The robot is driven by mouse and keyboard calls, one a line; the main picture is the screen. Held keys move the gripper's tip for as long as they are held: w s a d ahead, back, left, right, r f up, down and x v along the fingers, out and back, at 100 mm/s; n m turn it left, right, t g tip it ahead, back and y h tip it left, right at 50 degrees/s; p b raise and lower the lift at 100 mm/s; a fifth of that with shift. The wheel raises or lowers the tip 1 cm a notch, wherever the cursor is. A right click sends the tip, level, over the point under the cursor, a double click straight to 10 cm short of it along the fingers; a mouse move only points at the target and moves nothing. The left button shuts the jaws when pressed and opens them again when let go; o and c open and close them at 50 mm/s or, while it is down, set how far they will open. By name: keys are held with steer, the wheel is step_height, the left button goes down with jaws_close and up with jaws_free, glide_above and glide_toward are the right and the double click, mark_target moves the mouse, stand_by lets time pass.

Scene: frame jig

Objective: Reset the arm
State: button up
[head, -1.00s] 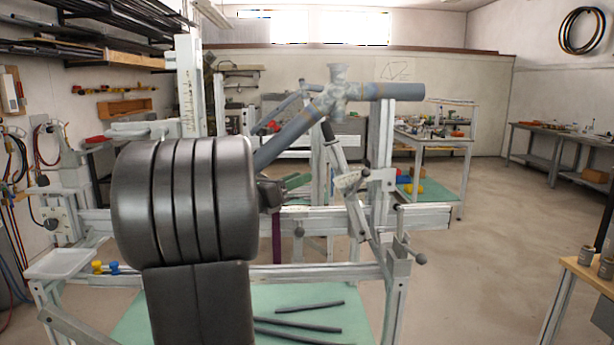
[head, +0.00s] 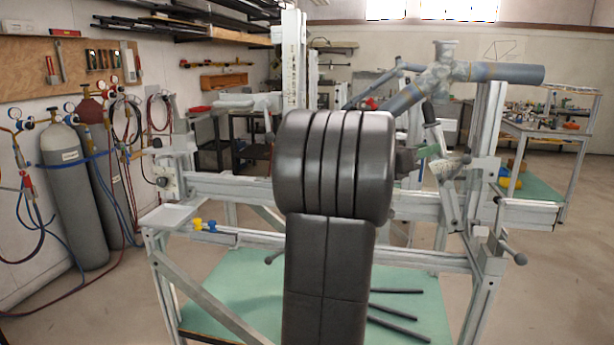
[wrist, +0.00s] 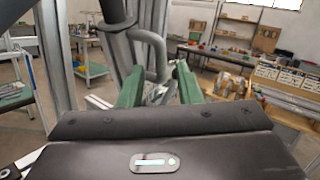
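My arm stands folded in front of the frame jig (head: 240,190) in the head view, its dark links covering the middle of it. My gripper (wrist: 158,69) shows in the wrist view as two green fingers spread apart, with nothing clearly held between them. In the head view most of it is hidden behind my arm. Grey tubes (head: 405,97) meet at a joint held on the right of the jig. In the wrist view a bent grey tube (wrist: 158,55) shows just beyond the fingertips; I cannot tell whether they touch it.
Gas cylinders (head: 72,190) and hoses stand at the left wall. A small white tray (head: 168,216) sits on the jig's left end. Dark rods (head: 398,325) lie on the green lower shelf (head: 250,295). A workbench (head: 545,135) stands behind right. Floor at right is clear.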

steer(key=x, duration=0.4)
steer(key=shift+w+d+r, duration=0.1)
steer(key=shift+d, duration=0.2)
steer(key=shift+d+r+p, duration=0.15)
steer(key=shift+d+p, duration=0.1)
steer(key=shift+p, duration=0.05)
steer(key=shift+d, duration=0.15)
